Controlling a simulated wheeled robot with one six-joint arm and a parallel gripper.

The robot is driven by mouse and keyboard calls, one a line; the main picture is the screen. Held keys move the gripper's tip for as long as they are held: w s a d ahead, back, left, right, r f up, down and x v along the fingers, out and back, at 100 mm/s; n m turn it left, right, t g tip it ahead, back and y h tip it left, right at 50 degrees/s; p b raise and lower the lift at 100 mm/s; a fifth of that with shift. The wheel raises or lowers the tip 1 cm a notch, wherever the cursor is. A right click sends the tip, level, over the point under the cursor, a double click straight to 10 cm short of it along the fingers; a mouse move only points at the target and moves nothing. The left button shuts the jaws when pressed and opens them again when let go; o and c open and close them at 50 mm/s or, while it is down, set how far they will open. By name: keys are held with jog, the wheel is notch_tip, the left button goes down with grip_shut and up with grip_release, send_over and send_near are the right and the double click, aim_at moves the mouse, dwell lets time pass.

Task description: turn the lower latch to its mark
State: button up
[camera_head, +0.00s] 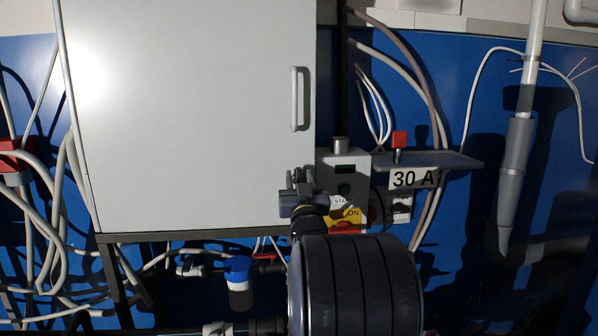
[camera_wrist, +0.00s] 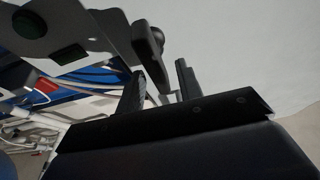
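The lower latch (camera_wrist: 150,50) is a dark knob with a short lever, at the edge of the pale cabinet door (camera_wrist: 245,50) in the wrist view. My gripper (camera_wrist: 160,82) is open, with one finger on each side of the lever's end. Gaps show between the lever and the fingers, so it does not look clamped. In the head view my gripper (camera_head: 299,178) is at the lower right corner of the grey cabinet door (camera_head: 190,120); it hides the latch there. I cannot make out the latch's mark in either view.
A control box (camera_head: 344,165) with buttons and a yellow label stands right of my gripper. Beside it are a shelf (camera_head: 452,158) with a red block (camera_head: 399,138) and a "30 A" sign (camera_head: 413,178). The door's handle (camera_head: 294,98) is above. Cables and pipes hang around.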

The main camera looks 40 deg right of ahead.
jog(key=shift+w+d+r, duration=0.25)
jog(key=shift+w+d, duration=0.1)
jog(key=shift+w, duration=0.2)
jog(key=shift+c, duration=0.5)
grip_shut()
